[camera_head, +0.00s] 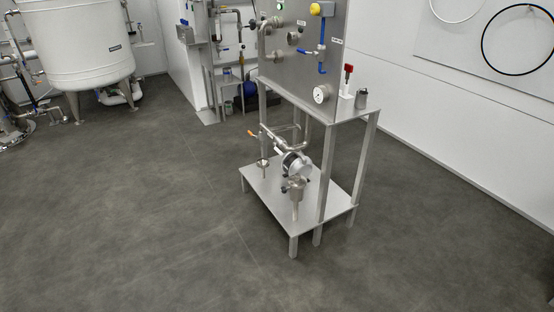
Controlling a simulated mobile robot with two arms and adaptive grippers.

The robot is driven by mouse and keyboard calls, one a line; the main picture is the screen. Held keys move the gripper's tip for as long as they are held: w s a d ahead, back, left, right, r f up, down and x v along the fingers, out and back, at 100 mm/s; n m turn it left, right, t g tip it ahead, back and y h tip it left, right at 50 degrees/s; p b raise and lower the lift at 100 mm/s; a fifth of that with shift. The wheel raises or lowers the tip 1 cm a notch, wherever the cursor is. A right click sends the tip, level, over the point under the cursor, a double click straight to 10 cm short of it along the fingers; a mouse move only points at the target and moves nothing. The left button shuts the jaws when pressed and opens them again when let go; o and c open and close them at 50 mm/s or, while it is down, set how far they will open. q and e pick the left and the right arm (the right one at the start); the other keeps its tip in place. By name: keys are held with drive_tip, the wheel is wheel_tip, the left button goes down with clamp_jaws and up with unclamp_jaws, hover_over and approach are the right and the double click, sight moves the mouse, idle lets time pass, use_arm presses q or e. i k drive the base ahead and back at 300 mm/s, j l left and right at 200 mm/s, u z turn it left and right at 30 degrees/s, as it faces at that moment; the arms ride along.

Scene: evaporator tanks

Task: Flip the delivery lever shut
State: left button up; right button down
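A steel control panel (290,62) stands upright on a metal frame right of the middle. A blue lever (308,51) sticks out sideways on the panel. A vertical blue part (322,64) hangs beside it. An orange-tipped lever (253,133) sits on the piping low on the left of the frame. The small labels are too small to read, so I cannot tell which lever is the delivery lever or how it is set. Neither of my grippers is in view.
The panel carries a yellow knob (315,9) and a round gauge (321,94). A red-handled valve (348,74) stands on the frame's side shelf. A pump (295,163) sits on the low steel platform (315,206). A white tank (80,45) stands far left. The grey floor in front is clear.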

sight(276, 149)
drive_tip(key=i+j+z, duration=0.15)
drive_tip(key=i+j, duration=1.05)
drive_tip(key=i+j+z, duration=0.2)
drive_tip(key=i+j, duration=1.15)
